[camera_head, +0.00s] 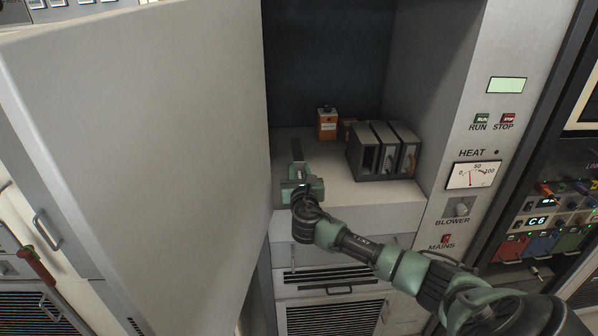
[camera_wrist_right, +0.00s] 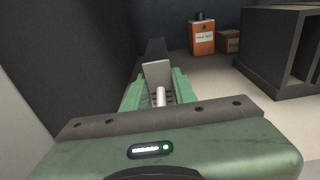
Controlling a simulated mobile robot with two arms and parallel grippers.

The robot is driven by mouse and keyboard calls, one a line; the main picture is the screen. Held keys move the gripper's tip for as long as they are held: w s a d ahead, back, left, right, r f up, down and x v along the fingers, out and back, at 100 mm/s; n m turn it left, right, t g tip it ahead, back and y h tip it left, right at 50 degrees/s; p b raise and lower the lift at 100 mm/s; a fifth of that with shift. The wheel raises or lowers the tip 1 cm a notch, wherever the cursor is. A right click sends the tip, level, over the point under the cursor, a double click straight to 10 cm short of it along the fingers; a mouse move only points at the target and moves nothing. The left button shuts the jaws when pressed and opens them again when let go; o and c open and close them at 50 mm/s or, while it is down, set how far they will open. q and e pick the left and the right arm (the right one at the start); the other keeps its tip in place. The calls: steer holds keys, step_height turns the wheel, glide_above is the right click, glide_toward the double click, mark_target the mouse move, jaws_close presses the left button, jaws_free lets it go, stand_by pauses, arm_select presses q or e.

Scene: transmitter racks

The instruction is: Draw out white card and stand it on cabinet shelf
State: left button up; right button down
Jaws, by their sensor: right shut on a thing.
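My right gripper (camera_head: 301,184) is over the front left part of the cabinet shelf (camera_head: 345,192). It is shut on the white card (camera_wrist_right: 157,74), by its white handle (camera_wrist_right: 160,97). The card has a pale front plate and a dark body reaching away behind it; its dark top edge (camera_head: 297,150) shows in the head view. It looks upright; whether its base touches the shelf is hidden. The dark card rack (camera_head: 360,160) stands to the right, apart from the card, with cards with orange handles in it and a dark gap at its left. My left gripper is not in view.
An orange box (camera_head: 327,124) stands at the back of the shelf, with a smaller brown box (camera_wrist_right: 229,41) beside it. The open cabinet door (camera_head: 140,130) is close on the left. The control panel (camera_head: 487,150) is on the right. Shelf space between gripper and rack is clear.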

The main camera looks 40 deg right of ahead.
steer(key=shift+f+b, duration=0.45)
steer(key=shift+f, duration=0.25)
steer(key=c, duration=1.1)
jaws_free()
steer(key=shift+o, duration=0.2)
steer(key=shift+s+a, duration=0.1)
steer(key=shift+s, duration=0.05)
steer(key=b+v, duration=0.1)
steer(key=v, duration=0.6)
steer(key=shift+s+b, duration=0.25)
steer(key=shift+b, duration=0.05)
